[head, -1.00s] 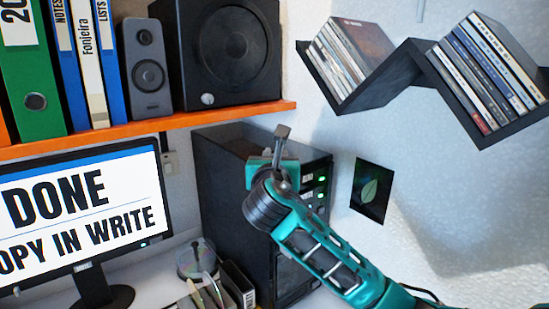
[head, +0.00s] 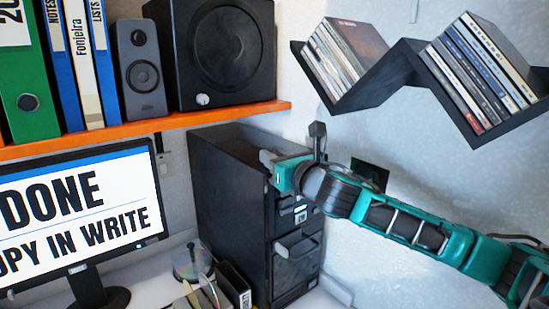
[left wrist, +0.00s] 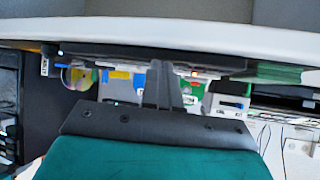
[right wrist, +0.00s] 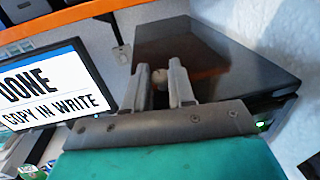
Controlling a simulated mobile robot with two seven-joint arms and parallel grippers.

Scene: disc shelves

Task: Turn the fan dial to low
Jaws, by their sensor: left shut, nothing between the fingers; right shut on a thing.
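A black computer tower (head: 228,160) stands right of the monitor, below the shelf. My right gripper (head: 268,158) is at the tower's upper front edge, its fingers pointing left. In the right wrist view, its fingertips (right wrist: 160,68) are close together around a small pale round knob (right wrist: 160,77), which seems to be the fan dial. Its pointer and any markings cannot be made out. The head view hides the dial behind my gripper. My left gripper (left wrist: 162,82) shows only in the left wrist view, shut and empty, below a white desk edge (left wrist: 160,28).
An orange shelf (head: 150,123) with binders, a small speaker (head: 140,70) and a large speaker (head: 225,55) runs above the monitor (head: 80,215). A zigzag wall shelf (head: 400,70) with discs hangs above my right arm. A disc spindle (head: 193,265) stands beside the tower.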

